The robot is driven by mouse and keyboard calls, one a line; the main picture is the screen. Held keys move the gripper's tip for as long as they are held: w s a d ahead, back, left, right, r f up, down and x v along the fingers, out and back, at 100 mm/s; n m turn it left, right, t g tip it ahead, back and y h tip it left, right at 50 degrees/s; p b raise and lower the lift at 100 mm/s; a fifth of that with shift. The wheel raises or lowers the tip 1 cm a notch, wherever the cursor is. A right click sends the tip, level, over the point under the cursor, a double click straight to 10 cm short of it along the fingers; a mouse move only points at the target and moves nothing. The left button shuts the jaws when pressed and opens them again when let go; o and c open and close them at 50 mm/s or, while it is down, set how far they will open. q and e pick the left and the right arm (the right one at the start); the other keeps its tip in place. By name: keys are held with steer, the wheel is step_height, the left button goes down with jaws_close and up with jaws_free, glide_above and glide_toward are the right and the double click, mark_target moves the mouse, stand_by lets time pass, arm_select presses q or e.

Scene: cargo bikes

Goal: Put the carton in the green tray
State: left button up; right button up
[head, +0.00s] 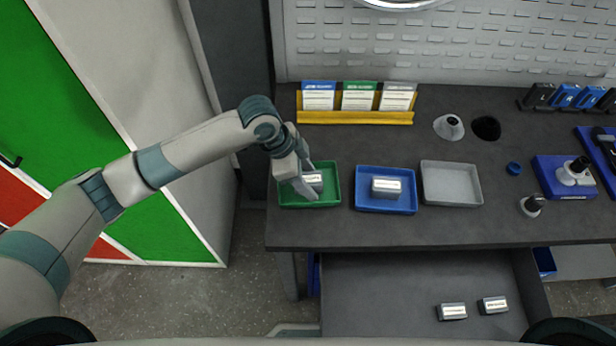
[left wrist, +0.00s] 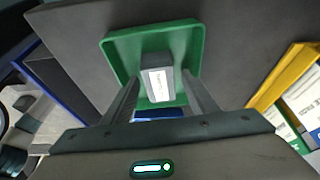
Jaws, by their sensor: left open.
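The green tray (head: 330,194) is at the left end of the dark bench top. A small grey carton (head: 313,181) with a white label lies inside it. The left wrist view shows the same carton (left wrist: 157,80) in the green tray (left wrist: 196,55). My left gripper (head: 309,183) is over the tray. Its fingers (left wrist: 157,102) are open, one on each side of the carton, with gaps visible beside it. Part of the carton is hidden by a finger in the head view. My right gripper is not in view.
A blue tray (head: 386,209) beside it holds another carton (head: 386,187). A grey tray (head: 452,184) is empty. A yellow rack (head: 355,118) with cards stands behind. An open drawer (head: 385,297) below the bench holds two cartons (head: 452,312). The bench front is clear.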

arm_select(q)
steer(key=shift+r, duration=0.1)
steer(key=b+v, duration=0.2)
steer(key=v, duration=1)
steer(key=shift+b, duration=0.35)
stand_by(1.1)
steer(key=shift+s+d, duration=0.1)
